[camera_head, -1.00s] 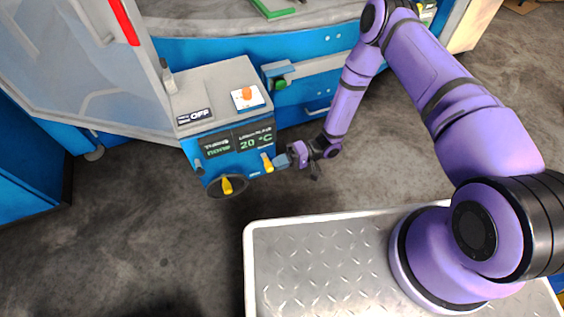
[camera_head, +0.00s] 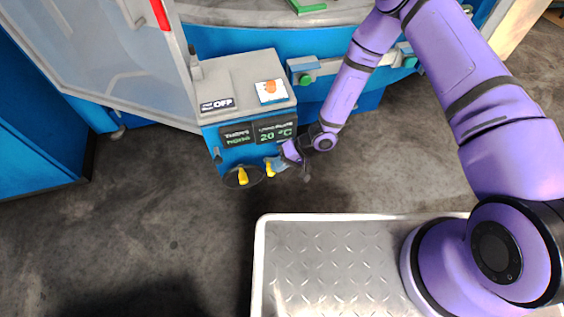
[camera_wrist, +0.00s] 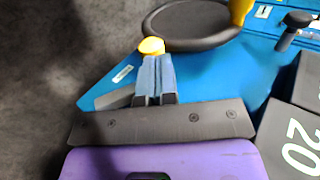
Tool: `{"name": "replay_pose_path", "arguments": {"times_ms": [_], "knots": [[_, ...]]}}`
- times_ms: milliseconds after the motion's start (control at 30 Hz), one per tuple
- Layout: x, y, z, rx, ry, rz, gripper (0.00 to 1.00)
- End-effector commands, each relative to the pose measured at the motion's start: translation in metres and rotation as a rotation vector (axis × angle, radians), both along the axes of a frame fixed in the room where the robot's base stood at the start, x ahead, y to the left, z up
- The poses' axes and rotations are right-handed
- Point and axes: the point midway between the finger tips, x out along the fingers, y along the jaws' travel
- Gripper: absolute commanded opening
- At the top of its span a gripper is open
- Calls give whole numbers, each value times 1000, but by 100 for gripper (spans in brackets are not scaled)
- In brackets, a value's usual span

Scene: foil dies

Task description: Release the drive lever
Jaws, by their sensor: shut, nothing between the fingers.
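A blue control box with a grey top (camera_head: 240,88) stands at the machine front. A yellow-tipped piece (camera_head: 269,169), possibly the drive lever, sits low on its front. My gripper (camera_head: 278,163) is right beside it. In the wrist view my gripper's two grey fingers (camera_wrist: 154,77) are together, with nothing between them. Their tips are at the yellow knob (camera_wrist: 151,46) and partly hide what is below it; I cannot tell whether they touch it. A dark round handwheel (camera_wrist: 190,24) with a yellow handle (camera_wrist: 240,10) is just beyond.
A black-knobbed lever (camera_wrist: 293,26) is on the box's face. The displays (camera_head: 258,133) read 20 °C at the right. A sign on top (camera_head: 217,104) reads OFF. A metal tread plate (camera_head: 330,265) is in front, beside my arm. Bare floor lies at the left.

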Motion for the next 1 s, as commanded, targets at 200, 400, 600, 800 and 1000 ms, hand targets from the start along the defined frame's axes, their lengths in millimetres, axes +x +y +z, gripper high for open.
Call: {"name": "replay_pose_path", "arguments": {"times_ms": [200,400,600,800,1000], "knots": [[-1,3,-3,0,0,0,0],[-2,5,-3,1,0,0,0],[-2,6,-3,3,1,1,0],[-2,5,-3,3,1,1,0],[3,-11,10,2,-2,0,0]]}}
